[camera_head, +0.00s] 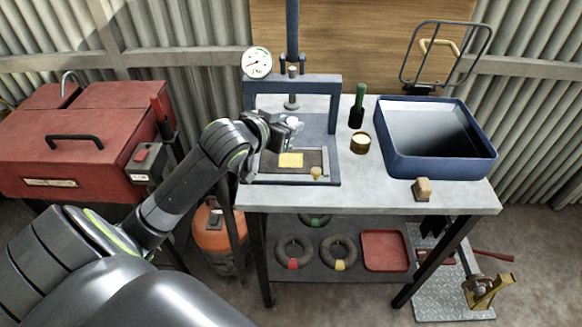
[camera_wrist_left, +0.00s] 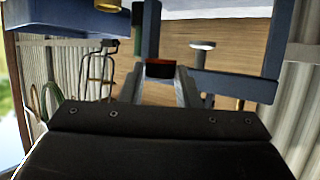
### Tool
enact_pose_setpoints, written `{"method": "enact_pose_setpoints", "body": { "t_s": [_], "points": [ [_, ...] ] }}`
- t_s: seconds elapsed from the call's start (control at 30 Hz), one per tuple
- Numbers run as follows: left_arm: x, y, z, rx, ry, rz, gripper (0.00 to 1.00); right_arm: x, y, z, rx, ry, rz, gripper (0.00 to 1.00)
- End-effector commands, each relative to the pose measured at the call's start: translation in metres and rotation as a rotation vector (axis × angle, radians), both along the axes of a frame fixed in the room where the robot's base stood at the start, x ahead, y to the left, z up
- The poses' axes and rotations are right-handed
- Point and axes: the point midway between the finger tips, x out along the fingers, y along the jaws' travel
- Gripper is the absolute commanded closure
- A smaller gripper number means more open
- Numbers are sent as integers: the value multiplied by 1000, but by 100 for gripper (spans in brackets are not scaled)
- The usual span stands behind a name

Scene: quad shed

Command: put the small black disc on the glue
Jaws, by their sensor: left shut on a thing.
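My left gripper (camera_head: 292,127) reaches in from the left and is over the press bed, beneath the press's plunger. In the left wrist view its fingers (camera_wrist_left: 160,75) are shut on a small black piece with an orange-red face (camera_wrist_left: 160,69), which I take to be the small black disc. In the head view this piece is too small to make out at the fingertips. The glue seems to be the yellow patch (camera_head: 290,160) on the dark pad of the press bed, below and apart from the gripper. My right gripper is not in view.
The blue press frame (camera_head: 334,100) stands around the bed, its plunger (camera_head: 292,102) above. A brass knob (camera_head: 316,173) sits at the bed's front. A round tin (camera_head: 360,142), a green-topped bottle (camera_head: 357,108), a blue basin (camera_head: 440,172) and a wooden block (camera_head: 422,189) are to the right.

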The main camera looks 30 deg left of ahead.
Motion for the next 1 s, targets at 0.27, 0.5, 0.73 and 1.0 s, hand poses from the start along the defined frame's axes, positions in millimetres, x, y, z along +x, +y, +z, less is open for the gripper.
{"method": "enact_pose_setpoints", "body": {
  "t_s": [0.27,0.5,0.73,1.0],
  "points": [
    [-1,4,-44,-9,6,-2,92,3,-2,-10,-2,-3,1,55],
    [-1,4,-70,-5,3,-2,92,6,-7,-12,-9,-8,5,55],
    [-1,4,-99,-7,5,-1,92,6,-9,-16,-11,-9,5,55],
    [-1,4,-106,-3,2,-3,92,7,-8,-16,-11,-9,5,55]
  ]
}}
